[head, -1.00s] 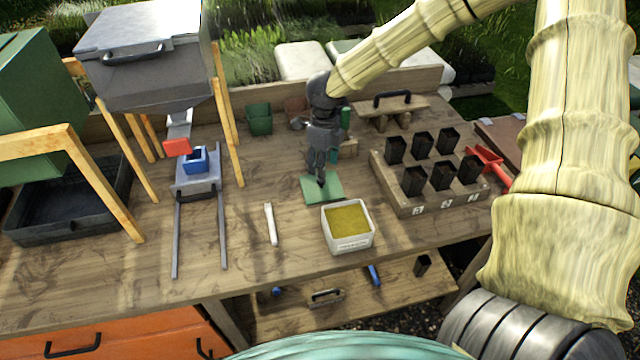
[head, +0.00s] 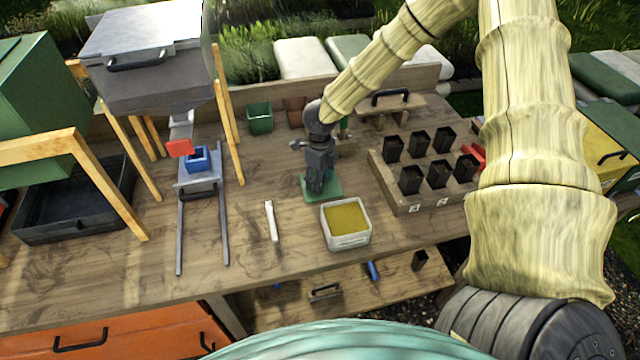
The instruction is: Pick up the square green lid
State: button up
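The square green lid (head: 332,187) lies flat on the wooden workbench, just behind a white square tub of yellow-brown material (head: 347,222). My gripper (head: 316,190) points down over the lid's left part and hides some of it. Its fingertips look to be at or just above the lid. The fingers are dark and small here, so I cannot tell how far apart they are or whether they touch the lid.
A wooden rack (head: 400,200) with several black pots stands right of the lid. A white marker-like stick (head: 271,221) lies to the left. A metal slide with a blue cup (head: 197,159) is further left. A wooden float with a dark handle (head: 392,108) lies behind.

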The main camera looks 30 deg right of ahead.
jog(key=shift+s+r, duration=0.2)
jog(key=shift+s, duration=0.15)
jog(key=shift+w+f, duration=0.15)
jog(key=shift+w, duration=0.05)
jog(key=c, duration=0.9)
jog(key=shift+s, duration=0.1)
grip_shut()
